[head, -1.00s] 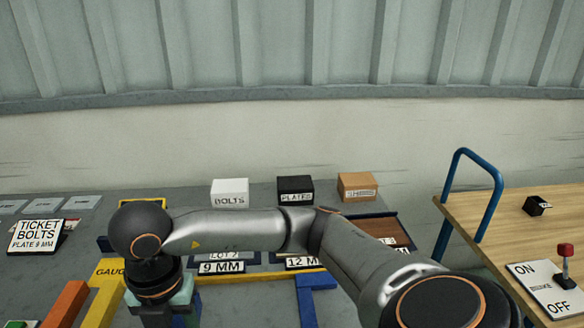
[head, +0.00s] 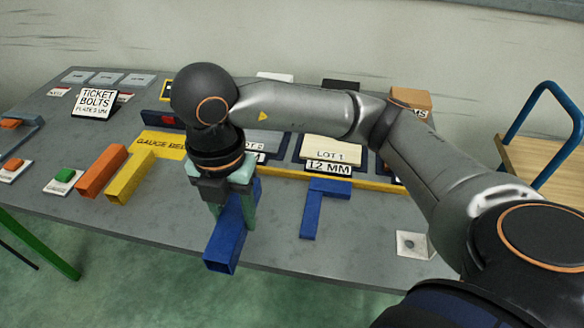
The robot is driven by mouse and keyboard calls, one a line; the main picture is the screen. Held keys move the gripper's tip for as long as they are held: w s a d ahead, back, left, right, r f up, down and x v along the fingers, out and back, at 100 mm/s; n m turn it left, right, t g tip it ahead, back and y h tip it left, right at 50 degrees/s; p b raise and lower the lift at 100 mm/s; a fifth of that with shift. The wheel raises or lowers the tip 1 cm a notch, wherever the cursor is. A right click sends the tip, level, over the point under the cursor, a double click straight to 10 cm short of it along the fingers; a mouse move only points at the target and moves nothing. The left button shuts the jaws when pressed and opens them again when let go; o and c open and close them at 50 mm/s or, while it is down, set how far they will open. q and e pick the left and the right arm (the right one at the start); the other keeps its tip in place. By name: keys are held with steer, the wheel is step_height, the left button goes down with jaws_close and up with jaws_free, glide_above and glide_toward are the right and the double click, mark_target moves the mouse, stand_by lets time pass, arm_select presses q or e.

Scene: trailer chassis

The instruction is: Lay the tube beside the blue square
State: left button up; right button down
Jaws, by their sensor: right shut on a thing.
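My right gripper (head: 233,206) is shut on a blue rectangular tube (head: 225,248), its pale green fingers on either side of it. The tube's open end points toward the front edge of the table; its middle is partly hidden by the gripper. I cannot tell whether it touches the table. The blue square (head: 312,212), a flat L-shaped piece, lies on the table to the right of the tube, with a gap between them. My left gripper is not in view.
A yellow bar (head: 130,176) and an orange bar (head: 102,170) lie left of the tube. Labelled trays, one marked 12 MM (head: 330,168), and a yellow strip (head: 290,176) are behind. Bare grey table lies between tube and square. A blue rail (head: 548,120) stands at right.

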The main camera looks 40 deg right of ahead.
steer(key=shift+d, duration=0.15)
steer(key=b, duration=0.2)
glide_toward(279, 211)
steer(key=s+a+r, duration=0.3)
steer(key=a, duration=0.2)
steer(key=w+d+f, duration=0.1)
steer(key=f, duration=0.1)
steer(key=w+d+f, duration=0.1)
steer(key=d+f, duration=0.1)
steer(key=shift+w+d, duration=0.1)
steer(key=shift+d, duration=0.2)
steer(key=shift+w+d+f+b, duration=0.3)
steer(key=shift+d+f, duration=0.2)
steer(key=shift+f, duration=0.15)
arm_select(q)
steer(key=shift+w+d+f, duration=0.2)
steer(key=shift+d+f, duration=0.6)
arm_select(e)
steer(key=shift+w+d+f, duration=0.1)
steer(key=shift+d+f, duration=0.1)
steer(key=shift+f, duration=1.55)
steer(key=shift+f, duration=0.1)
steer(key=c, duration=0.8)
jaws_free()
steer(key=shift+f, duration=0.15)
steer(key=o, duration=0.5)
steer(key=shift+c, duration=0.2)
